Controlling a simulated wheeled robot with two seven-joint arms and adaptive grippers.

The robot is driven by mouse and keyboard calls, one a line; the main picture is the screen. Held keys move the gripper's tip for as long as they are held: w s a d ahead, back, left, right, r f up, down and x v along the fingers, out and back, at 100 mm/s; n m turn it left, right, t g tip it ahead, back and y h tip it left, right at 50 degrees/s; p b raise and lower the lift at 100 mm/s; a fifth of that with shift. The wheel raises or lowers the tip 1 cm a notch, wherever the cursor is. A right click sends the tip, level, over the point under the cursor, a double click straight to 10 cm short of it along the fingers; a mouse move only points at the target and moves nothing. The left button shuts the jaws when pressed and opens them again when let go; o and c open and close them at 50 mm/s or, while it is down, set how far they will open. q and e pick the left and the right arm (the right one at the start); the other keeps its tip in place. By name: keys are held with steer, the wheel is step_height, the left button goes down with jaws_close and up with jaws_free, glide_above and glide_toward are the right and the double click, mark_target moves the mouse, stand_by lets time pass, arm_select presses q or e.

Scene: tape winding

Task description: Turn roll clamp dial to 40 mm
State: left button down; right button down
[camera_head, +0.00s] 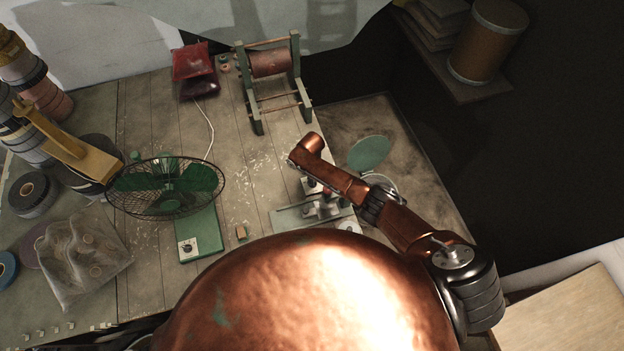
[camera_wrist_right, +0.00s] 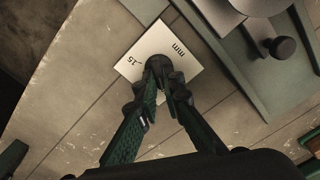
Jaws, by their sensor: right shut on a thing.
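In the right wrist view, my right gripper (camera_wrist_right: 162,88) is shut on a dark round dial knob (camera_wrist_right: 158,64). The knob sits on a white plate (camera_wrist_right: 186,62) printed with "15" and "mm". The fingers cover part of the plate, and no pointer or 40 mark can be made out. Beside the plate is the green frame (camera_wrist_right: 262,92) of a fixture with a dark knob (camera_wrist_right: 280,47). In the head view my copper right arm (camera_head: 340,181) reaches over the small clamp fixture (camera_head: 293,216) and hides part of it. My left gripper is in neither view.
A caged fan (camera_head: 166,187) on a green base (camera_head: 199,234) stands left of the fixture. A green roller frame (camera_head: 296,72) stands at the back. Tape rolls (camera_head: 32,193) and a clear bag (camera_head: 78,262) lie at the left.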

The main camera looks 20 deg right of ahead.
steer(key=c, duration=2.1)
jaws_free()
step_height(320, 180, up, 12)
steer(key=shift+r, duration=0.1)
